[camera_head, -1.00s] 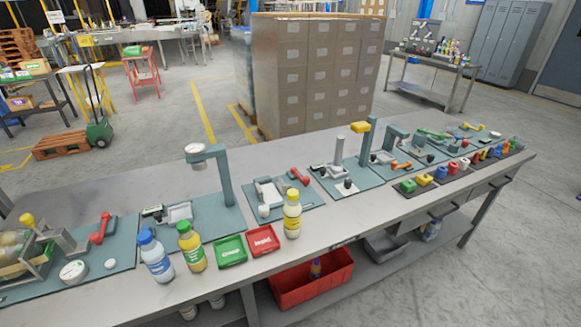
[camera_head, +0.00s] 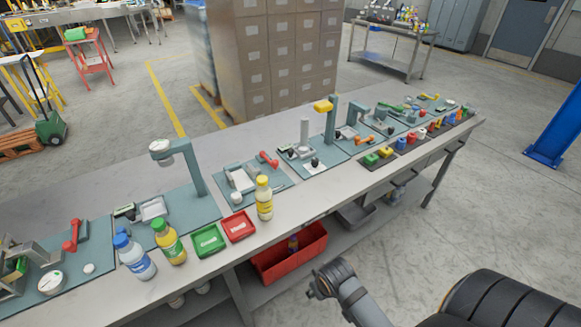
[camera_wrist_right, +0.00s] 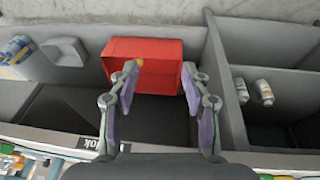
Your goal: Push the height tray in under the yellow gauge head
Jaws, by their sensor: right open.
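The yellow gauge head (camera_head: 323,106) sits on top of a dark teal post on a teal base plate (camera_head: 340,154), toward the right half of the bench. A small grey tray (camera_head: 297,153) with dark knobs near it lies at the left of this station, beside a light grey upright cylinder (camera_head: 305,131). It looks to be the height tray and is not under the yellow head. My right gripper (camera_wrist_right: 159,67) is open and empty in the right wrist view, away from the station. In the head view my right arm shows low at the right. My left gripper is not in view.
A yellow-capped bottle (camera_head: 264,198), a red tray (camera_head: 238,226) and a green tray (camera_head: 208,240) stand along the front edge. Coloured pieces sit in a dark rack (camera_head: 392,161) at the right. A red bin (camera_head: 309,262) is on the lower shelf; it also shows in the wrist view (camera_wrist_right: 150,82).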

